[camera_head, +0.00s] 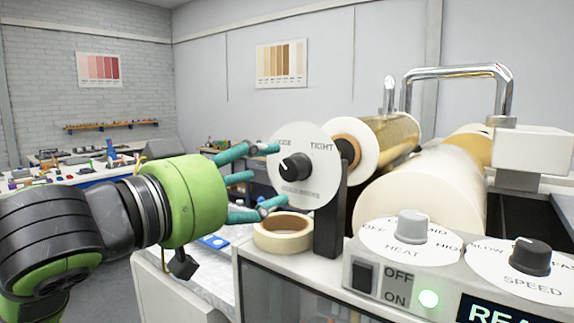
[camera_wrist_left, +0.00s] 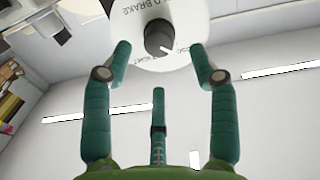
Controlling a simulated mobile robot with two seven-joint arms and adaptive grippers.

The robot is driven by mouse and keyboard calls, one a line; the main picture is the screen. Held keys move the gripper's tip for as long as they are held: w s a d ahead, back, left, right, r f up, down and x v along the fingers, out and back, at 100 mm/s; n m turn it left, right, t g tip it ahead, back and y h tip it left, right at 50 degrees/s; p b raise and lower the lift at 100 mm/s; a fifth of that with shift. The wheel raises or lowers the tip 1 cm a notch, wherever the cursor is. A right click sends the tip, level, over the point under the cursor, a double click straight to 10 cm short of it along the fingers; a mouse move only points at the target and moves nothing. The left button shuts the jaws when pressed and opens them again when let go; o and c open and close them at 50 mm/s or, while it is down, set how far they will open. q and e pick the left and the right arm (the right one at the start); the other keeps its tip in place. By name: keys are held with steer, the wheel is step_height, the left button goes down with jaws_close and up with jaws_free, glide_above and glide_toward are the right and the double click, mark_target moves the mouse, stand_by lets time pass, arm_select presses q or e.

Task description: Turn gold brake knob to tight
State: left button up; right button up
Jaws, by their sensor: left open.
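The gold brake knob (camera_head: 295,167) is a black knob on a round white dial (camera_head: 306,190) held upright by a black bracket (camera_head: 328,230). The dial reads TIGHT at upper right, with partly readable lettering at upper left. The knob also shows at the top of the left wrist view (camera_wrist_left: 158,36). My left gripper (camera_head: 268,176) is green with teal fingers, spread open and empty. Its fingertips are at the dial's left side, short of the knob. In the wrist view the fingers flank the knob from below. My right gripper is not visible.
A gold foil roll (camera_head: 385,140) and a cream roll (camera_head: 425,190) lie behind the dial. A tape roll (camera_head: 284,232) sits below it. A heat knob (camera_head: 412,226), a speed knob (camera_head: 530,256) and a lit green lamp (camera_head: 428,299) are on the front panel.

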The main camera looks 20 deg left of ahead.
mark_target(287, 169)
arm_select(q)
steer(key=p+x, duration=0.1)
steer(key=x, duration=0.3)
steer(key=shift+d, duration=0.1)
steer(key=shift+w+d, duration=0.15)
steer(key=shift+w, duration=0.35)
steer(key=shift+c, duration=0.4)
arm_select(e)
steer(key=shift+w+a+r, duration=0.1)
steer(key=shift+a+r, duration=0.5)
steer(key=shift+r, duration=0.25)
arm_select(q)
steer(key=c, duration=1.1)
steer(key=shift+o, duration=0.2)
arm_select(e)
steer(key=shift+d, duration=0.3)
